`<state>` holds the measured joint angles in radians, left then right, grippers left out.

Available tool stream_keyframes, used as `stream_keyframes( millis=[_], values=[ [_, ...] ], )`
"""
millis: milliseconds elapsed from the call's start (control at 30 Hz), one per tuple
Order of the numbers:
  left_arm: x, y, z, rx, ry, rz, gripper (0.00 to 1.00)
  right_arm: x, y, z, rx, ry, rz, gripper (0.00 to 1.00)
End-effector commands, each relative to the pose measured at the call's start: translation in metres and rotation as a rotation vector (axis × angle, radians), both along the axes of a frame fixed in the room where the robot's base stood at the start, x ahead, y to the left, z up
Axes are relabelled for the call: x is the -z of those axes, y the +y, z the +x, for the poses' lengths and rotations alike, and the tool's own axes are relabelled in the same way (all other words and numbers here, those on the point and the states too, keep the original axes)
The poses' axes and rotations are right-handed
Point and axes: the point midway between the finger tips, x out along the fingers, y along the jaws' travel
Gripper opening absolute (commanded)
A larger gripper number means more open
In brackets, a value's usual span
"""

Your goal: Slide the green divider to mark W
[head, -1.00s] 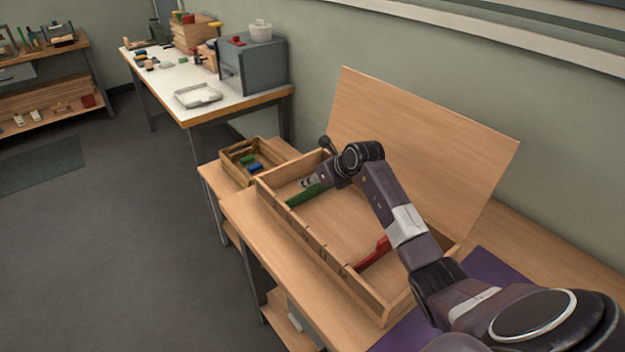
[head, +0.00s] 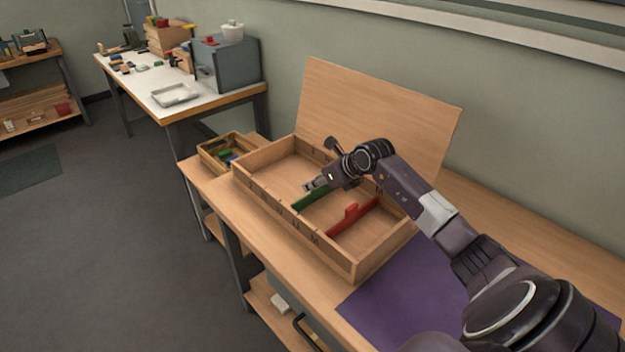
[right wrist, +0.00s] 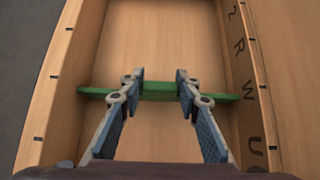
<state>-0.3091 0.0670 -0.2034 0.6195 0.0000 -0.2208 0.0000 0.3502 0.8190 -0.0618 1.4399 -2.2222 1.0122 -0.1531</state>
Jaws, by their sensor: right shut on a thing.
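The green divider (head: 311,199) spans the open wooden box (head: 262,204). My right gripper (head: 318,185) is shut on it from above; the fingers (right wrist: 160,78) also show on its middle part in the right wrist view. There the divider's right end (right wrist: 226,98) lies close to the letter W (right wrist: 247,91) on the side wall, with R (right wrist: 239,46) beyond it and U (right wrist: 255,140) on the near side. I cannot tell exactly how the end lines up with W's tick. My left gripper is not in view.
A red divider (head: 350,216) stands across the box nearer to me than the green one. The box's lid (head: 385,115) is raised at the back. A purple mat (head: 400,290) lies in front, and a small crate (head: 213,158) stands beyond the box.

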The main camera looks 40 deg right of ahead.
Motion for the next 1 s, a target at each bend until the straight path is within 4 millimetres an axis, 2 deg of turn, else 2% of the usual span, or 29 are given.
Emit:
stream_keyframes(
  millis=[200,233,400,633,767,1000],
  values=[
    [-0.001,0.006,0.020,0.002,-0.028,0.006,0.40,-0.002,-0.001,0.001,0.001,-0.005,-0.002,0.00],
    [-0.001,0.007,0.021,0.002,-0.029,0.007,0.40,-0.002,-0.001,0.001,0.001,-0.005,-0.002,0.33],
    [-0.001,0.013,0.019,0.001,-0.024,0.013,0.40,-0.002,-0.001,0.001,0.001,-0.005,-0.002,0.49],
    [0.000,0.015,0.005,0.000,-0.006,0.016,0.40,-0.002,0.000,0.001,0.000,-0.004,-0.001,0.49],
    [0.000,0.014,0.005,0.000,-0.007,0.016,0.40,-0.005,-0.001,-0.003,0.000,-0.003,-0.003,0.49],
    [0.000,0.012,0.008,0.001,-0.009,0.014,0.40,-0.034,-0.005,-0.032,-0.001,-0.003,-0.010,0.49]
  ],
)
